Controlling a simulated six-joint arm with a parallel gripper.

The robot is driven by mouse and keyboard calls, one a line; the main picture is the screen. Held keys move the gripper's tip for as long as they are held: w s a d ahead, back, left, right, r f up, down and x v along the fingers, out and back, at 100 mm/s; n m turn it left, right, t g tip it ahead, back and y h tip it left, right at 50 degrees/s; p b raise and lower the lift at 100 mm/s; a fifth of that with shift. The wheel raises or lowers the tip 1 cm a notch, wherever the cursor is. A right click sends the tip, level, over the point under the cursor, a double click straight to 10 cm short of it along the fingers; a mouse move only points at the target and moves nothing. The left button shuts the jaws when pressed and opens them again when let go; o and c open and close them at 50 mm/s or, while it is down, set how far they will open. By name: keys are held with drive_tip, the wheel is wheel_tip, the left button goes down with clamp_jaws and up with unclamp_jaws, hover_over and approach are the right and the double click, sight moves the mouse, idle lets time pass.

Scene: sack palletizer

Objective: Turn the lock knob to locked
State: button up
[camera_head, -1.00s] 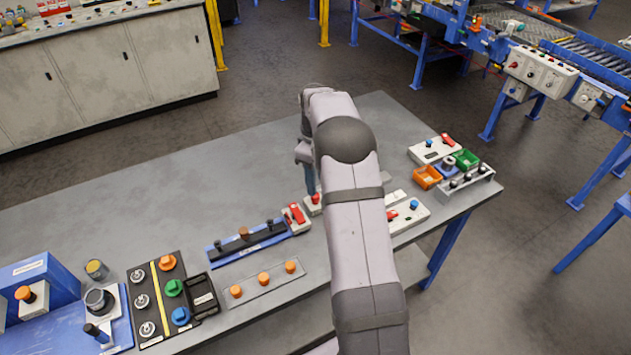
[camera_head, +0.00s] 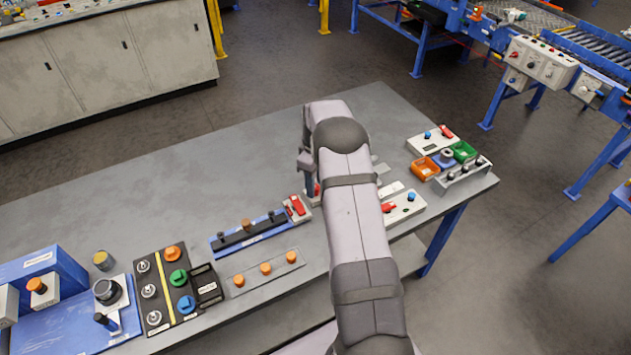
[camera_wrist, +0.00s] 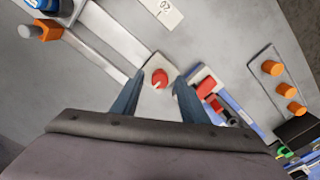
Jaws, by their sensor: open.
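A red knob (camera_wrist: 159,78) with a pale pointer mark sits on a small white plate (camera_wrist: 155,95) in the wrist view. It is the likely lock knob, but I can read no label on it. In the head view it is mostly hidden behind my gripper (camera_head: 309,187), with a bit of red showing. My gripper also shows in the wrist view (camera_wrist: 158,82), open, with one blue finger on each side of the knob. The knob appears between the fingertips; I cannot tell whether they touch it.
A red switch (camera_head: 297,206) on a white base sits close by, at the end of a blue rail (camera_head: 225,247). A panel with several orange knobs (camera_head: 265,268) lies in front. Orange and green bins (camera_head: 424,167) stand to the right. The table's back left is clear.

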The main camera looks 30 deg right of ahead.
drive_tip(key=shift+f, duration=0.3)
clamp_jaws()
